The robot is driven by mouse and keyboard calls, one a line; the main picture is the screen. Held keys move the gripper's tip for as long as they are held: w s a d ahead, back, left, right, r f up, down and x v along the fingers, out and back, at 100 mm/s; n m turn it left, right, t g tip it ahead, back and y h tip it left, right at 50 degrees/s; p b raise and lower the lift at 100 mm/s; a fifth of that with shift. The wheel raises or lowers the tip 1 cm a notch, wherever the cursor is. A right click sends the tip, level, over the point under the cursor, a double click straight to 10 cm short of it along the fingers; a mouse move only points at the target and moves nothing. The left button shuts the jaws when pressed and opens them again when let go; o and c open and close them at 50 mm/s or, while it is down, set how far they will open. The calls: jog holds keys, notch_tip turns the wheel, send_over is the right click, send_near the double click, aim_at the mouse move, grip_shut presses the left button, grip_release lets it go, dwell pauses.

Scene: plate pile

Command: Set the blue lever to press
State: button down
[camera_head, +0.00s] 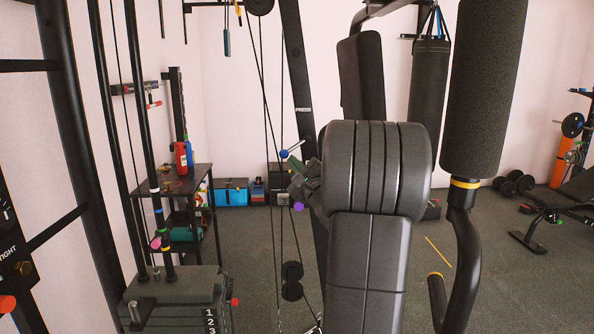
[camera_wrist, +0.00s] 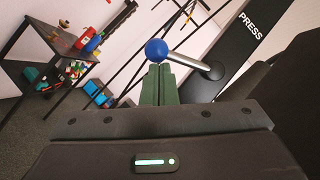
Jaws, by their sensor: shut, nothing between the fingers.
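The blue lever is a metal rod with a blue ball knob. In the head view its knob (camera_head: 284,154) shows left of the dark upright of the machine. In the wrist view the blue knob (camera_wrist: 156,50) sits right at the tips of my gripper (camera_wrist: 158,70), and the rod runs right to a round pivot on a dark plate. The word PRESS (camera_wrist: 252,25) is on that plate, above the pivot. My gripper's green fingers are shut together with nothing between them. I cannot tell whether they touch the knob. In the head view my gripper (camera_head: 296,162) is partly hidden behind the black pads.
A black padded seat back (camera_head: 368,270) and rollers stand close on the right. A numbered weight stack (camera_head: 180,300) is at the lower left. Cables hang near the lever. A shelf (camera_head: 185,182) with bottles stands behind. A punching bag (camera_head: 428,85) hangs at the back.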

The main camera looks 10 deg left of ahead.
aim_at(284, 151)
jog(key=a+b, duration=0.1)
jog(key=b, duration=0.1)
jog(key=r+m+b, duration=0.1)
jog(key=b, duration=0.2)
jog(key=shift+s+a+m+t, duration=0.3)
jog(key=shift+a+t, duration=0.1)
jog(key=r+b, duration=0.1)
jog(key=b, duration=0.1)
jog(key=a+r+b, duration=0.1)
jog(key=b, duration=0.1)
jog(key=shift+s+r, duration=0.15)
jog(key=shift+r, duration=0.25)
jog(key=shift+a+r+m+t+h+b, duration=0.2)
jog(key=shift+r+m+t+h+b, duration=0.3)
jog(key=shift+r+m+b, duration=0.7)
jog(key=shift+r, duration=0.2)
jog(key=shift+d+f, duration=0.1)
